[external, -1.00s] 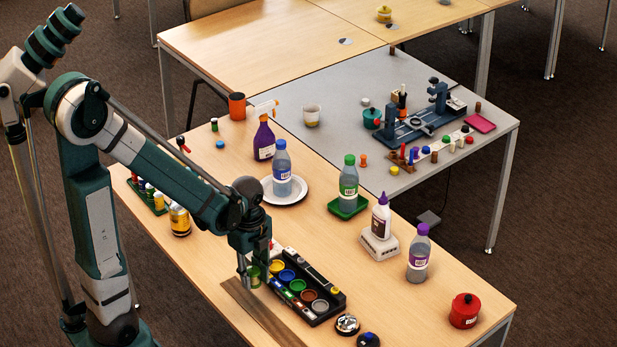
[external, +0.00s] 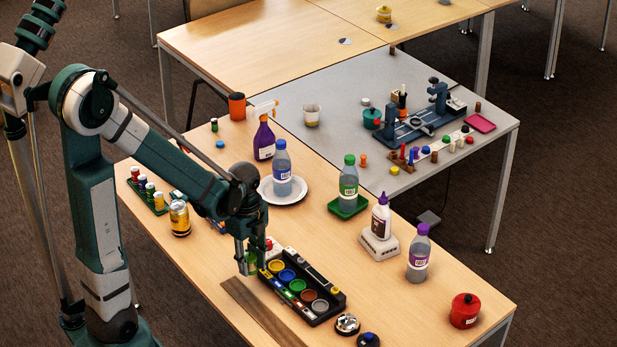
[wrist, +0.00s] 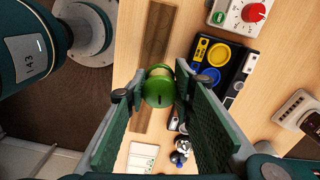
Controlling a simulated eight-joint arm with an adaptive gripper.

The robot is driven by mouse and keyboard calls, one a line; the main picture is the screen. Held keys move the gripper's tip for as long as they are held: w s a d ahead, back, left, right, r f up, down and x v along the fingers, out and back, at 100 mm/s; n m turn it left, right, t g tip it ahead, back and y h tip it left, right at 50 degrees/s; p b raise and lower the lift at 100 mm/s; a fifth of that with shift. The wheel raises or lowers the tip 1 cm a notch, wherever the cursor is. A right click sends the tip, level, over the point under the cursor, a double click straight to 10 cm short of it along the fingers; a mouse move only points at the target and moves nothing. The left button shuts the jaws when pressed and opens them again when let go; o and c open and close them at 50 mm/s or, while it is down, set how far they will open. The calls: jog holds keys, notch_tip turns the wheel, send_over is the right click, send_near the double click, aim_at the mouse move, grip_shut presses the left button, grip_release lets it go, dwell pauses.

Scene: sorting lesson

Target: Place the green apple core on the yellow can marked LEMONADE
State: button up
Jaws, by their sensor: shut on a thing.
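My gripper (external: 247,268) is shut on the green apple core (wrist: 158,92). The can does not show in the wrist view.
The black tray of paint pots (external: 318,293) lies right beside my gripper. A dark wooden strip (external: 258,311) lies in front. A green rack (external: 152,200) with several small cans stands left of the yellow can. Bottles and a white plate (external: 291,199) stand to the right.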

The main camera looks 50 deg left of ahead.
jog(key=a+r+n+p, duration=0.2)
jog(key=a+r+p, duration=0.1)
jog(key=a, duration=0.9)
jog(key=s+a+r+n+p, duration=0.1)
jog(key=a+r+n+p, duration=0.1)
jog(key=a, duration=1.1)
jog(key=a+r+n+p, duration=0.2)
jog(key=a+r+p, duration=0.2)
jog(key=a, duration=0.9)
jog(key=shift+s+a+r+n+p, duration=0.15)
jog(key=shift+s+r+n+p, duration=0.15)
jog(key=shift+s+r+p, duration=0.15)
jog(key=shift+w, duration=0.1)
send_near(180, 219)
jog(key=shift+w+a+r+b, duration=0.1)
jog(key=shift+w+a+r, duration=0.1)
jog(key=shift+a, duration=0.3)
jog(key=shift+w+a+r+b, duration=0.1)
jog(key=shift+w+a+r, duration=0.1)
jog(key=shift+a, duration=0.35)
jog(key=shift+w+a+r+b, duration=0.1)
jog(key=shift+w+a+r, duration=0.1)
jog(key=shift+a, duration=0.3)
jog(key=shift+f, duration=2.05)
jog(key=shift+f+b, duration=0.15)
jog(key=shift+b, duration=0.2)
